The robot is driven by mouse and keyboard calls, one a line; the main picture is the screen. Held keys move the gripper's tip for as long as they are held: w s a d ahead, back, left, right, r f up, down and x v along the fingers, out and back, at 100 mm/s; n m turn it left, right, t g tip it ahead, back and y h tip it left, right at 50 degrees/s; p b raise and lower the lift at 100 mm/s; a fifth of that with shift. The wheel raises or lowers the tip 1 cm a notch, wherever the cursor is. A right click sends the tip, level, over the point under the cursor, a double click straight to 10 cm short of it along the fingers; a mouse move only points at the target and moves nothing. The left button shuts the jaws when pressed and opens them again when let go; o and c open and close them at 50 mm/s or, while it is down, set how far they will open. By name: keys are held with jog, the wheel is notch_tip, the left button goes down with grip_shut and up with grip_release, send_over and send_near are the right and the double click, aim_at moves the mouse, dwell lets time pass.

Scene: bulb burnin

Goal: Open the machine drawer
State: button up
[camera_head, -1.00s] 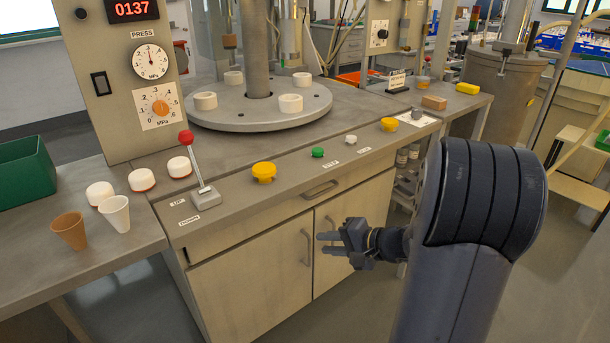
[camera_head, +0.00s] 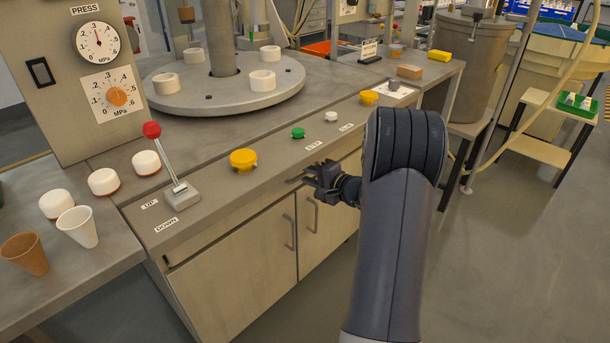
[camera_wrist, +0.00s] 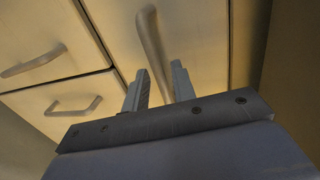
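The machine drawer (camera_head: 232,210) is the pale front under the grey worktop, above two cabinet doors; it looks closed. My gripper (camera_head: 308,172) is at the drawer front, over its handle, which it mostly hides in the head view. In the wrist view my gripper (camera_wrist: 158,72) is open, with its two fingers apart. The drawer handle (camera_wrist: 152,40), a pale bar, runs lengthwise in the gap between the fingers. I cannot tell whether a finger touches it.
Two door handles (camera_wrist: 35,62) (camera_wrist: 75,106) lie to the left in the wrist view. A red-knobbed lever (camera_head: 165,160), a yellow button (camera_head: 243,160) and a green button (camera_head: 298,133) stand on the worktop above the drawer.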

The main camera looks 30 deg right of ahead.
jog(key=shift+w+a+f, duration=0.15)
jog(key=shift+w+a, duration=0.15)
jog(key=shift+w, duration=0.35)
jog(key=shift+c, duration=0.5)
grip_shut()
